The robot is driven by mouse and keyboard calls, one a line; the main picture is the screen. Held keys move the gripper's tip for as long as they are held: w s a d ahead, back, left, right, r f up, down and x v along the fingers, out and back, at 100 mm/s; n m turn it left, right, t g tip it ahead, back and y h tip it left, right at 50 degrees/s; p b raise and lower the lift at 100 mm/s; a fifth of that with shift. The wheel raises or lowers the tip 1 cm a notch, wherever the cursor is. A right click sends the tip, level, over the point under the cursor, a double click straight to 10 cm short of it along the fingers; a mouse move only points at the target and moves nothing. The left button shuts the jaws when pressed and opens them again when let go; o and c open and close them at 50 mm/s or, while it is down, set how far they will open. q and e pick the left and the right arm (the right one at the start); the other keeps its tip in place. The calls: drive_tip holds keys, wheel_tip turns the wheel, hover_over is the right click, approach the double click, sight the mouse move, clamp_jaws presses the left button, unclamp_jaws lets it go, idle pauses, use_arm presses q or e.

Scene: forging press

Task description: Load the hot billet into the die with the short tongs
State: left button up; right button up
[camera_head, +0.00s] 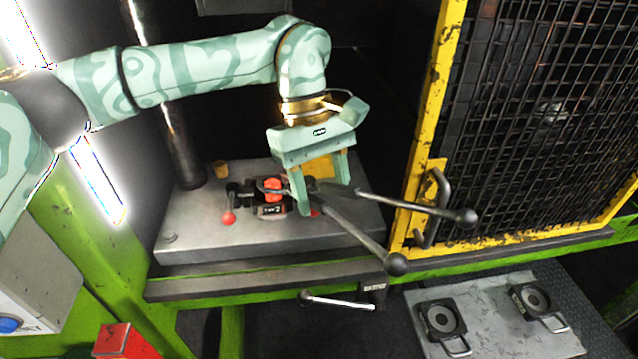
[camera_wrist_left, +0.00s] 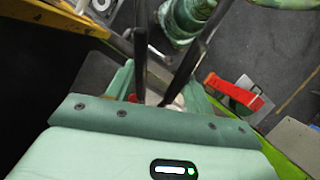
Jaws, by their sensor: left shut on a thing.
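The short tongs (camera_head: 352,227) are dark metal, with two spread handles ending in balls that point to the lower right. My left gripper (camera_head: 322,190) is shut on them near their pivot, above the press bed. The glowing orange billet (camera_head: 272,189) is at the tongs' jaw end, directly over or in the die (camera_head: 270,211); I cannot tell whether it rests there. The die is a small dark block, partly hidden by the tongs and a finger. In the left wrist view, the two tong handles (camera_wrist_left: 140,62) extend away from my gripper (camera_wrist_left: 160,98). My right gripper is not in view.
The grey press bed (camera_head: 190,238) has a red-knobbed lever (camera_head: 229,217) left of the die and a post (camera_head: 180,150) behind. A yellow-framed mesh guard (camera_head: 432,110) stands close at right. A lever (camera_head: 338,302) sticks out below. A plate (camera_head: 480,300) carries two handled ring blocks.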

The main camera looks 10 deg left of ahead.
use_arm(q)
drive_tip(key=shift+s+d+r+b, duration=0.2)
drive_tip(key=shift+s+d, duration=0.5)
drive_tip(key=shift+s, duration=0.2)
drive_tip(key=shift+s+d+r+b, duration=0.15)
drive_tip(key=shift+s+d+b, duration=0.05)
drive_tip(key=shift+s+d, duration=0.6)
drive_tip(key=shift+s+a, duration=0.1)
clamp_jaws()
drive_tip(key=s+d+r+b, duration=0.2)
drive_tip(key=s+d+b, duration=0.2)
drive_tip(key=s+d, duration=0.6)
drive_tip(key=s, duration=0.3)
drive_tip(key=shift+s+d, duration=0.15)
drive_tip(key=shift+d, duration=0.2)
